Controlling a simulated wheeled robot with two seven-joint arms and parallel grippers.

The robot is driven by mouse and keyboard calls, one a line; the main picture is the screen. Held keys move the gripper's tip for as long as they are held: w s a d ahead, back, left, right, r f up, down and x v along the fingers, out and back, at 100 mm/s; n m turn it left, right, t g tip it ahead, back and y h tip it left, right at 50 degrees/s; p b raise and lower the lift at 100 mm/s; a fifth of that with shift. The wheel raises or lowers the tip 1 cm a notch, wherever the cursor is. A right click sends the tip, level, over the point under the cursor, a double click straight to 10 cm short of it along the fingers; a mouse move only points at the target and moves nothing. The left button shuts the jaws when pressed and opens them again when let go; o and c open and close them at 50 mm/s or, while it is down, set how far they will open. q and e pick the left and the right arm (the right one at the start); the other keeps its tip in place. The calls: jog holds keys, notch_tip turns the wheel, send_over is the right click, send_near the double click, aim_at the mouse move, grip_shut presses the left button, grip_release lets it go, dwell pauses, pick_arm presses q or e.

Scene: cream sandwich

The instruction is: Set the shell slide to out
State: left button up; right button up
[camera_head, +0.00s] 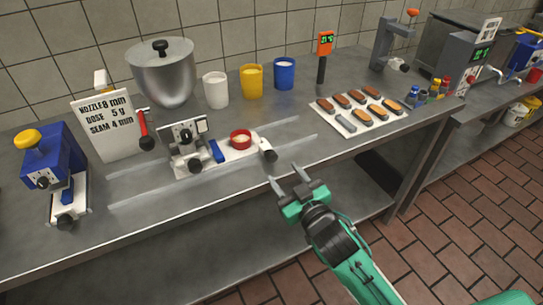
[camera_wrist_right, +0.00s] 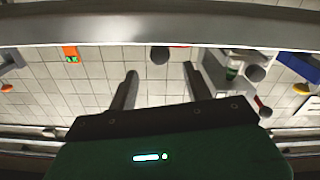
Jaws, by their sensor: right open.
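A white slide (camera_head: 257,145) with a dark knob (camera_head: 270,156) at its right front end carries a small red dish (camera_head: 240,139) with pale contents. It sits beside a metal plate unit with black knobs (camera_head: 187,150) on the worktop. A blue press (camera_head: 48,160) at the left also has a pale slide with a dark knob (camera_head: 66,222). No label shows which one is the shell slide. My right gripper (camera_head: 287,178) is open and empty, off the table's front edge, apart from the dish slide's knob. A dark knob (camera_wrist_right: 159,55) shows between its fingers in the wrist view. My left gripper is not seen.
A sign card (camera_head: 107,120), a steel bowl (camera_head: 162,75), white (camera_head: 215,90), yellow (camera_head: 251,81) and blue (camera_head: 284,73) cups stand behind. A tray of oblong shells (camera_head: 357,127) lies to the right. The worktop's front edge (camera_head: 215,208) lies beside my right gripper.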

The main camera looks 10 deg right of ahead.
aim_at(273, 160)
jog(key=x, duration=0.8)
grip_shut()
